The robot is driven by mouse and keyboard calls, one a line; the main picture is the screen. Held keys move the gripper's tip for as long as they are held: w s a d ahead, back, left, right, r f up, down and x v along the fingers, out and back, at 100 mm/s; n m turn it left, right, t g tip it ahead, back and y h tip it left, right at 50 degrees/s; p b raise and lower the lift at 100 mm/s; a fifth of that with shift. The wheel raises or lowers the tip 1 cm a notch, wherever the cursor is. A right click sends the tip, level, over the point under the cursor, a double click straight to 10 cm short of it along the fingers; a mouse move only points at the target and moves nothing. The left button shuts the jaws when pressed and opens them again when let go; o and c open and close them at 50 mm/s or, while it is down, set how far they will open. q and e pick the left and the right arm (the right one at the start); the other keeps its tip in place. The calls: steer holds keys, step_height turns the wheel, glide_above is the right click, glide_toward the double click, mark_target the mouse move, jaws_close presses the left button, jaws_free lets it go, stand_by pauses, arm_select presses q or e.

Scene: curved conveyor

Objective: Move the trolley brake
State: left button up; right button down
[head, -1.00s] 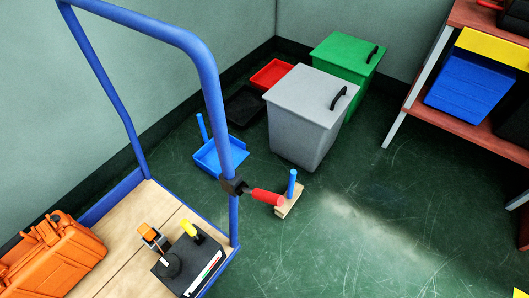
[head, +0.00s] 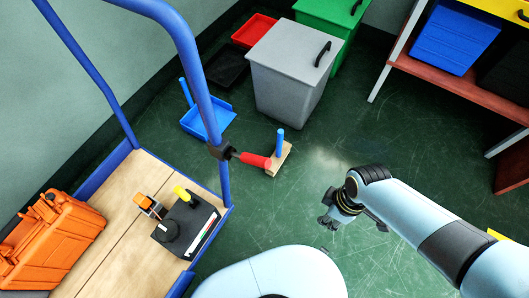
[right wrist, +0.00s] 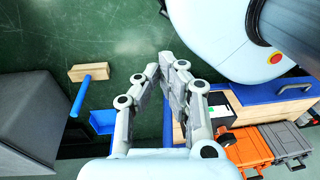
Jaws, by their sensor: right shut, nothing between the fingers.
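The trolley has a blue tube frame (head: 185,60) and a wooden deck (head: 115,225). The trolley brake is a red-handled lever (head: 255,160) on a black clamp (head: 221,150) on the frame's near upright, pointing right. My right gripper (head: 328,222) is over the floor, right of and nearer than the red handle, apart from it. In the right wrist view its fingers (right wrist: 165,65) are drawn together with nothing between them. My left gripper is not in view.
An orange case (head: 50,240) and a black box (head: 187,225) sit on the deck. A wooden block with a blue handle (head: 280,150), a blue dustpan (head: 212,120) and a grey bin (head: 290,70) stand beyond the brake. Open green floor (head: 350,130) lies at right.

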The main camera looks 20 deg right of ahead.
steer(key=w+a+r+n+y+p, duration=0.1)
steer(key=w+a+r+n, duration=0.1)
steer(key=w+r, duration=0.25)
steer(key=w+a+r+n+y, duration=0.1)
steer(key=w+a+r+n, duration=0.2)
steer(key=r, duration=0.2)
steer(key=n+y+p, duration=0.2)
steer(key=n, duration=0.3)
glide_toward(255, 160)
steer(key=shift+w+d+f, duration=0.1)
steer(key=shift+w+f, duration=0.1)
steer(key=shift+f, duration=0.2)
steer(key=shift+f, duration=0.1)
steer(key=b+x, duration=0.7)
steer(key=shift+b, duration=0.35)
steer(key=shift+d, duration=0.15)
